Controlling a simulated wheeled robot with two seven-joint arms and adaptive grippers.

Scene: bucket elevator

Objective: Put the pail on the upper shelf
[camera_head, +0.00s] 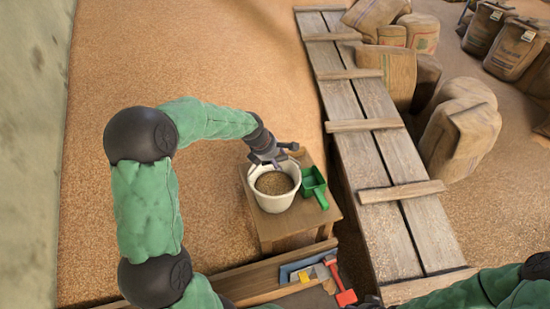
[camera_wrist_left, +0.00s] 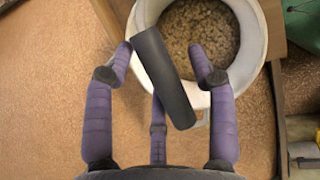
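The white pail (camera_head: 275,200) is full of brown grain and stands upright on a small wooden table (camera_head: 335,212). My left gripper (camera_head: 277,161) is over the pail's far rim. In the left wrist view, its purple fingers (camera_wrist_left: 161,60) are spread apart around a dark cylindrical grip (camera_wrist_left: 162,75), which lies slantwise over the rim of the pail (camera_wrist_left: 262,45). The fingers do not look closed on it. My right arm enters at the bottom right, with only a dark part of its gripper (camera_head: 370,301) showing. I cannot make out an upper shelf.
A green scoop (camera_head: 315,186) lies right of the pail. A red-handled tool (camera_head: 341,285) and a blue item (camera_head: 293,269) lie at a lower wooden ledge. A plank walkway (camera_head: 370,160) runs along the right, with sacks (camera_head: 460,135) beyond. Grain covers the left ground.

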